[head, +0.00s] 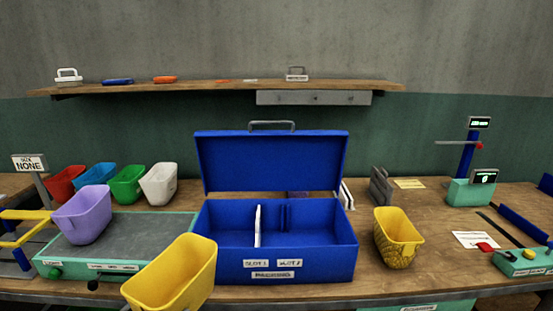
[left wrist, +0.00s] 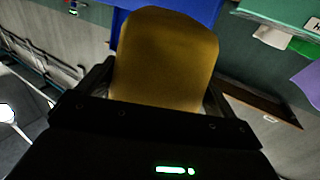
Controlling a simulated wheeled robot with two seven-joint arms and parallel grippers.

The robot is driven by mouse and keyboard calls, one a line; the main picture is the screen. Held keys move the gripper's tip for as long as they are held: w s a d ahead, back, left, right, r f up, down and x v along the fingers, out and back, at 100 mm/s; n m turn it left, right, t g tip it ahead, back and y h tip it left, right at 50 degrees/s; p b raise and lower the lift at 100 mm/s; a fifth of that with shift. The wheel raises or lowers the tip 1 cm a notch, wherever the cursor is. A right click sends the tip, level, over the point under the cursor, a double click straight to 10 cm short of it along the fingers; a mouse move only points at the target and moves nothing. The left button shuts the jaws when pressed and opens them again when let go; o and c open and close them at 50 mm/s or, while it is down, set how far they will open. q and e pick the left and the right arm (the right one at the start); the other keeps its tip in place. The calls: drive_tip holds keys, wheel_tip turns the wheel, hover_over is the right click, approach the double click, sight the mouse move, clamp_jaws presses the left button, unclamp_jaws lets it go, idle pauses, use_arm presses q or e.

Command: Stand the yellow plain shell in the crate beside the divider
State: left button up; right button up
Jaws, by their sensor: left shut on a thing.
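The plain yellow shell (head: 172,278) is a smooth, tapered open tub. It hangs tilted in front of the blue crate's left front corner in the head view. In the left wrist view the shell (left wrist: 165,55) sits between the fingers of my left gripper (left wrist: 158,92), which is shut on it. The gripper itself does not show in the head view. The blue crate (head: 335,262) stands open with its lid raised at the back. A white upright divider (head: 257,228) stands inside, left of the middle. Both sides of it look empty. My right gripper is not in view.
A textured yellow shell (head: 398,238) stands right of the crate. A purple shell (head: 82,215) sits on the green-edged mat (head: 130,225) at left, with red, blue, green and white shells behind it. A shelf (head: 220,87) runs along the wall above.

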use_arm(q)
drive_tip(key=n+y, duration=0.1)
drive_tip(key=w+a+n+t+y, duration=0.1)
drive_tip(key=r+n+y, duration=0.1)
drive_tip(key=y, duration=0.1)
drive_tip(key=shift+w+a, duration=0.2)
drive_tip(key=shift+a, duration=0.1)
drive_tip(key=shift+w+d+r+n+t+y, duration=0.15)
drive_tip(key=shift+n+t+y, duration=0.25)
drive_tip(key=shift+y, duration=0.5)
drive_tip(key=shift+d+r+n+y, duration=0.1)
drive_tip(key=shift+d+n+y, duration=0.2)
drive_tip(key=shift+n+y, duration=0.15)
drive_tip(key=shift+w+d+r+y, duration=0.1)
drive_tip(key=shift+d+r+y, duration=0.2)
drive_tip(key=shift+d, duration=0.35)
drive_tip(key=shift+w+d+r+y, duration=0.1)
drive_tip(key=shift+d+r, duration=0.25)
drive_tip(key=shift+d, duration=0.25)
